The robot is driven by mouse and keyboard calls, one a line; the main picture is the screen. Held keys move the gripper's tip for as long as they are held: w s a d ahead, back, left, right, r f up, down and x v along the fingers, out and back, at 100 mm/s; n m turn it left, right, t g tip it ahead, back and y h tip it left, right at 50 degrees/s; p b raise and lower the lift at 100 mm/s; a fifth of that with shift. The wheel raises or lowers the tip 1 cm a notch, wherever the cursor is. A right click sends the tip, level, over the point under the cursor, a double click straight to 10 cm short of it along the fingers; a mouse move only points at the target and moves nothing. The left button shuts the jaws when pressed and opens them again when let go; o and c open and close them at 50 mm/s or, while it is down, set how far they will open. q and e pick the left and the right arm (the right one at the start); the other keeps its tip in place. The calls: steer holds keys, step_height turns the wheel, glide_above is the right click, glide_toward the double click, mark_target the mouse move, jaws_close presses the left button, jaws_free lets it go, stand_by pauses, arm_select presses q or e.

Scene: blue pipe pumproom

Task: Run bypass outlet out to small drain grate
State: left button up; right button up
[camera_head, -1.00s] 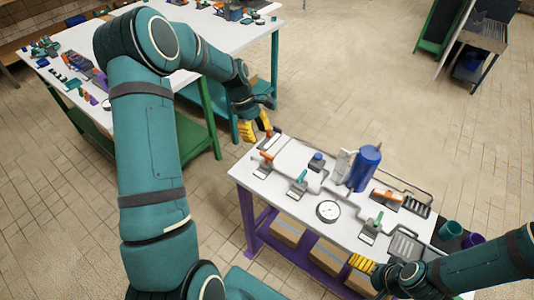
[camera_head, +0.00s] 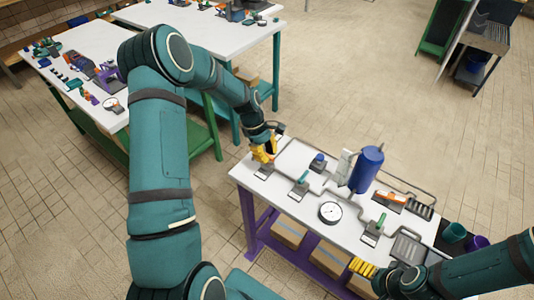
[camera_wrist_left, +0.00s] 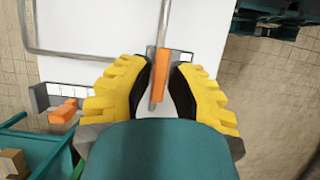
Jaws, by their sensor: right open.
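A white table (camera_head: 290,203) carries grey pipework (camera_head: 330,205) with several valves. My left gripper (camera_head: 262,152) is at the table's far left corner, over an orange-handled valve. In the left wrist view the orange handle (camera_wrist_left: 160,70) lies between my open yellow fingers (camera_wrist_left: 159,92), with white gaps on both sides. The smaller dark grate (camera_head: 420,209) is at the right edge and a larger grey grate (camera_head: 407,246) is nearer. Another orange-handled valve (camera_head: 390,200) is beside the smaller grate. Green-handled valves (camera_head: 302,182) (camera_head: 376,228) stand along the front. My right gripper (camera_head: 362,267) is open and empty at the front edge.
A tall blue cylinder (camera_head: 366,170) stands at the back of the table, with a round gauge (camera_head: 330,212) in front. Green and purple buckets (camera_head: 453,232) (camera_head: 475,242) stand beyond the right edge. Other white tables (camera_head: 195,35) are behind on the left.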

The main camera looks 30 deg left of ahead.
arm_select(q)
jaws_close()
steer(key=shift+m, duration=0.4)
steer(key=m+g, duration=0.1)
steer(key=m, duration=0.1)
steer(key=shift+d+m+p, duration=0.1)
steer(key=shift+m+p, duration=0.25)
steer(key=shift+m, duration=0.05)
steer(key=m+g, duration=0.1)
steer(key=m, duration=0.1)
steer(key=m+g+y, duration=0.1)
steer(key=m, duration=0.2)
steer(key=shift+y, duration=0.3)
steer(key=m, duration=0.2)
steer(key=m+g+y, duration=0.1)
steer(key=m, duration=0.2)
steer(key=shift+w+d+f+y, duration=0.1)
steer(key=shift+y, duration=0.2)
steer(key=shift+m+y, duration=0.9)
steer(key=shift+m, duration=1.4)
